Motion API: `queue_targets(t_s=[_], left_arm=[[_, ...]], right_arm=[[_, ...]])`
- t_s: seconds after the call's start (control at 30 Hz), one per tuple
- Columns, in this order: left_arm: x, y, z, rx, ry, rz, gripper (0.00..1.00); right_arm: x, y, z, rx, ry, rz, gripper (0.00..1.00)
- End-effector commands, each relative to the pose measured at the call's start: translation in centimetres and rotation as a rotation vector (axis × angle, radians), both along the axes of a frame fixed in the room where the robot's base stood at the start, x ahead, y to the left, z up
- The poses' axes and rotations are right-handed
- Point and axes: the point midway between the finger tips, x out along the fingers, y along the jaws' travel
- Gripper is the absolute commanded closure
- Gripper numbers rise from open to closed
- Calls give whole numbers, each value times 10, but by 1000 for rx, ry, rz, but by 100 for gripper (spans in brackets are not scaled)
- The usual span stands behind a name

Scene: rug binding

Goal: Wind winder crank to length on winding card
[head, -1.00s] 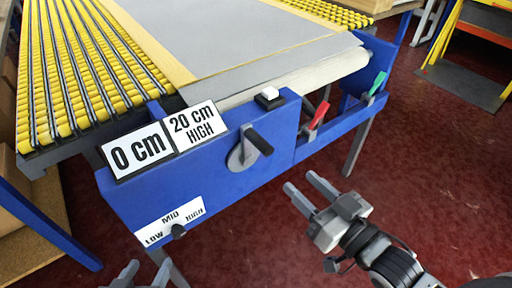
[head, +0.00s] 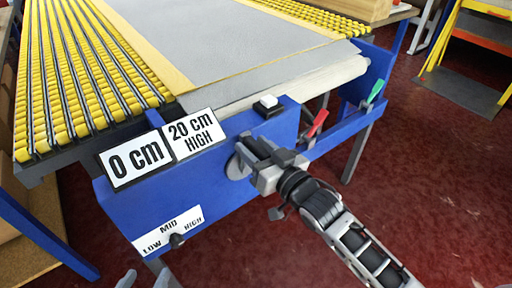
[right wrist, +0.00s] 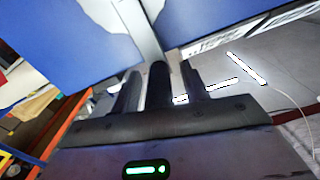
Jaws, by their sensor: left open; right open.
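The winder crank (head: 237,167) is on the front of the blue winder housing, its grey hub partly hidden by my right gripper (head: 255,150). In the right wrist view the dark crank handle (right wrist: 158,88) stands between the two fingers of my right gripper (right wrist: 160,85), which are open around it. The grey crank arm (right wrist: 150,40) runs up from it. The winding card (head: 194,134) reads "20 cm HIGH", and the display (head: 135,160) beside it reads "0 cm". My left gripper (head: 146,280) is open and empty at the bottom edge, only its fingertips showing.
A LOW/MID/HIGH plate (head: 167,231) with a black knob (head: 177,240) is below the display. A white button (head: 268,101), a red lever (head: 317,123) and a green lever (head: 375,91) lie to the right. Grey rug material (head: 240,50) lies on the table behind.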

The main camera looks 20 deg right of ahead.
Motion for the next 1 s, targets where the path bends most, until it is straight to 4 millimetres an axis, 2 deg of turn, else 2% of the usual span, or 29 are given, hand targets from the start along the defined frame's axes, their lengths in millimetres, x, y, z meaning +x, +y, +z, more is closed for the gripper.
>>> queue_targets(t_s=[0.2,0.23,0.3,0.4,1.0], left_arm=[[0,0,0,0,0,0,47],[0,0,0,-1,0,-1,47],[0,0,0,-1,0,-1,47],[-1,0,0,-1,1,-1,47],[-1,-1,3,-2,6,-1,47]], right_arm=[[0,0,0,0,1,0,55],[0,0,0,0,1,0,58],[0,0,0,0,1,0,77],[0,0,0,0,0,0,100],[3,-6,0,50,18,-1,100]])
